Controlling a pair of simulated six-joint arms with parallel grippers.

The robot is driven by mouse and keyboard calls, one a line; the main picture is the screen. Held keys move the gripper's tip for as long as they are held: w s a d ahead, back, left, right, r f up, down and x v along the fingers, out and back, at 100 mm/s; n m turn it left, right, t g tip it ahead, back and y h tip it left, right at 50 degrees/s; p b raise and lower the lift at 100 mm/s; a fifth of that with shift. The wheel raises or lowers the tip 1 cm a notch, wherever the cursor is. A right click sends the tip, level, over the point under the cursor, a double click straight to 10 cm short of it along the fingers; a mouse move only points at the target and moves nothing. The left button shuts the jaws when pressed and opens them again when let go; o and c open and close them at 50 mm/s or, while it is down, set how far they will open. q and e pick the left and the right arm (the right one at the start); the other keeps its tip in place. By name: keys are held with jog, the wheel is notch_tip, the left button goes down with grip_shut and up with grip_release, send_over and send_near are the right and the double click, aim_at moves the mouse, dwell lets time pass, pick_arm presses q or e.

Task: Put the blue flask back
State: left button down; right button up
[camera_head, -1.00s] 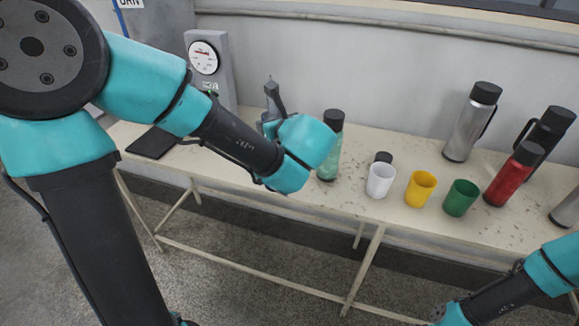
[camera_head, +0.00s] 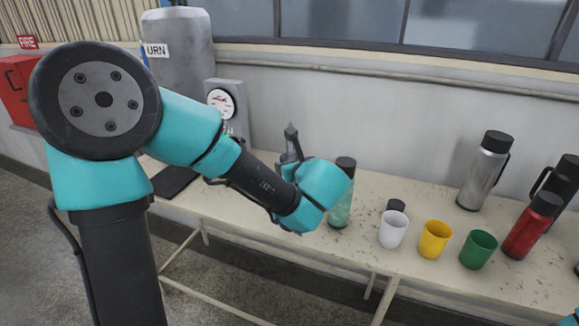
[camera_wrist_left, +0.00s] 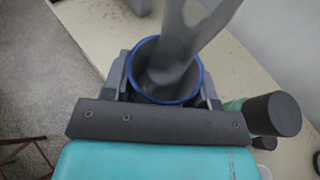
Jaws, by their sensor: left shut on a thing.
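My left gripper (camera_wrist_left: 165,85) is shut on an open round vessel with a blue rim (camera_wrist_left: 132,72), which I take for the blue flask. I look down into its mouth in the left wrist view. A blurred grey shape (camera_wrist_left: 182,35) rises from the mouth; I cannot tell what it is. In the head view my teal wrist hides most of the left gripper (camera_head: 288,163) and the flask's body. It is over the bench, left of a mint-green flask (camera_head: 341,207). My right gripper is outside the views.
A black cap (camera_head: 397,205) sits behind the white cup (camera_head: 393,231). Yellow (camera_head: 434,240) and green (camera_head: 478,250) cups follow to the right. Steel (camera_head: 484,172), red (camera_head: 530,228) and black (camera_head: 562,178) flasks stand further right. The dial box (camera_head: 232,118) and urn (camera_head: 180,50) are left.

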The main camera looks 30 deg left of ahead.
pick_arm(q)
jog(key=w+a, duration=0.5)
jog(key=w, duration=0.4)
jog(key=shift+w+a+f, duration=0.15)
jog(key=shift+a+f, duration=0.25)
jog(key=shift+f, duration=0.05)
jog(key=shift+f, duration=1.85)
jog(key=shift+c, duration=2.1)
grip_release()
jog(key=shift+f, duration=0.1)
jog(key=v, duration=1.2)
